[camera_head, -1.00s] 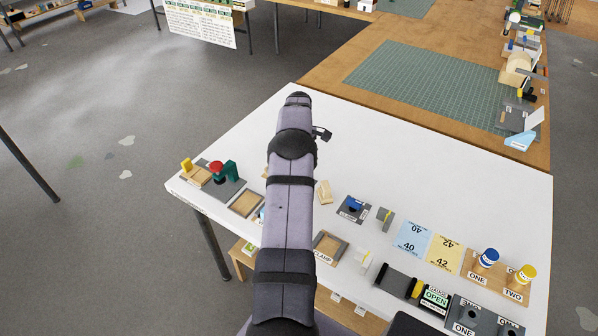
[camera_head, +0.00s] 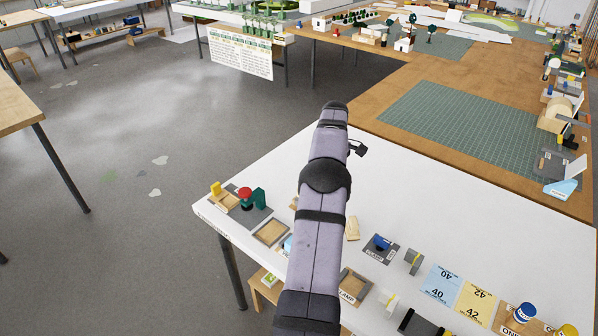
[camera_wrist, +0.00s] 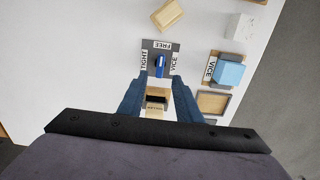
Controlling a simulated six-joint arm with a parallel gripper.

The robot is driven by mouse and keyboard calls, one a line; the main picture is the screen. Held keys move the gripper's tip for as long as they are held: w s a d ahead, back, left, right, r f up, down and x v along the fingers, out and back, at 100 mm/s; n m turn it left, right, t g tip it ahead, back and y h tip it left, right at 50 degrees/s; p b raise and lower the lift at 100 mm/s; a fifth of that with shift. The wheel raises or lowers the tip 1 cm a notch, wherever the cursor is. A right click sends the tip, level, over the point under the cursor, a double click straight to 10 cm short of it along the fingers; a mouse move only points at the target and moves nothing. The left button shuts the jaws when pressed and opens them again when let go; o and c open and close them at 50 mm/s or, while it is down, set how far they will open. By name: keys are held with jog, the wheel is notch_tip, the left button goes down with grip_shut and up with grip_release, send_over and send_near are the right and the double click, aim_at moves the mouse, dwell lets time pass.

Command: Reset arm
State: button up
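My arm (camera_head: 322,230) stretches forward over the white table (camera_head: 480,215) in the head view and hides the gripper's fingers there. In the wrist view my gripper (camera_wrist: 157,82) shows two dark blue fingers, spread apart. A small wooden holder (camera_wrist: 156,98) appears between them, below; nothing looks clamped. A light blue block (camera_wrist: 229,73) sits on a holder marked VICE to the right.
A red-topped button by a green bracket (camera_head: 258,197) stands at the table's left corner. A green mat (camera_head: 450,125) covers the wooden table behind. Much of the white table's far side is clear.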

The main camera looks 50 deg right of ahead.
jog(key=w+a+r, duration=0.2)
jog(key=w+a, duration=0.1)
jog(key=a, duration=0.6)
jog(key=w+a+r, duration=0.1)
jog(key=w+a, duration=0.2)
jog(key=a, duration=0.6)
jog(key=w+a+r, duration=0.2)
jog(key=w+a, duration=0.1)
jog(key=a, duration=0.6)
jog(key=s+a+f, duration=0.1)
jog(key=s+a, duration=0.7)
jog(key=a, duration=0.3)
jog(key=s+a+f, duration=0.2)
jog(key=s+a, duration=0.6)
jog(key=a, duration=0.4)
jog(key=shift+f, duration=0.25)
